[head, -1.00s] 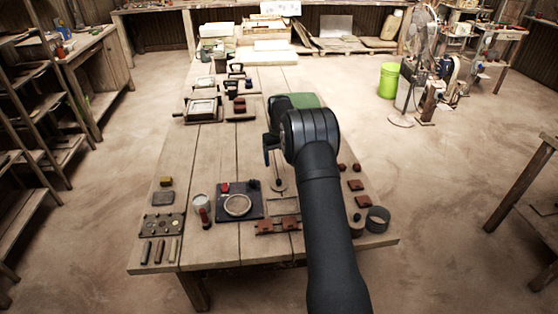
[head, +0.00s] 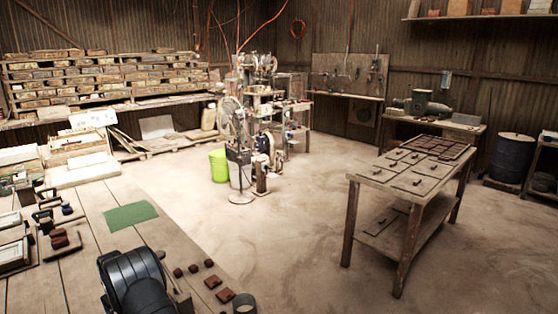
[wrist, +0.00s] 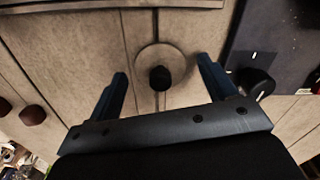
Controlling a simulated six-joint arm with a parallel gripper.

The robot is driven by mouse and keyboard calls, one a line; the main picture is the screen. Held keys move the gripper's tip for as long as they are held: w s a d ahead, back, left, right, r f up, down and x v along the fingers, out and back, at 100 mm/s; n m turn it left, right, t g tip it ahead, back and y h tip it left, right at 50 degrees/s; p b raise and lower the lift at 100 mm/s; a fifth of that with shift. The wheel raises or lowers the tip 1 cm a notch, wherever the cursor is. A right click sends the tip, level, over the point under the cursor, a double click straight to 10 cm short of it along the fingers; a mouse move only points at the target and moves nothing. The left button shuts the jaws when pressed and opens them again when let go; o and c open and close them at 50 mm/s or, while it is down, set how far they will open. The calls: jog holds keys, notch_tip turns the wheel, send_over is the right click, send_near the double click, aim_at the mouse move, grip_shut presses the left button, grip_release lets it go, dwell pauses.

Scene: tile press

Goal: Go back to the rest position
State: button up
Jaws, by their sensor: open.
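My gripper (wrist: 165,88) is open in the wrist view, with two blue-black fingers spread apart over the wooden table (wrist: 75,60). A dark round knob (wrist: 160,77) on a pale round disc shows between the fingers in the picture. The fingers stand clear of the knob on both sides, and I cannot tell their height above it. In the head view my dark arm shows at the lower left over the table (head: 85,240), and the gripper itself is out of sight there.
A green mat (head: 130,215) and several red-brown pieces (head: 212,282) lie near my arm. A dark ring (head: 244,303) is at the table's edge. A dark plate (wrist: 275,45) lies right of the gripper. Open floor separates this table from another table (head: 415,178) bearing tiles.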

jog(key=shift+r, duration=1.85)
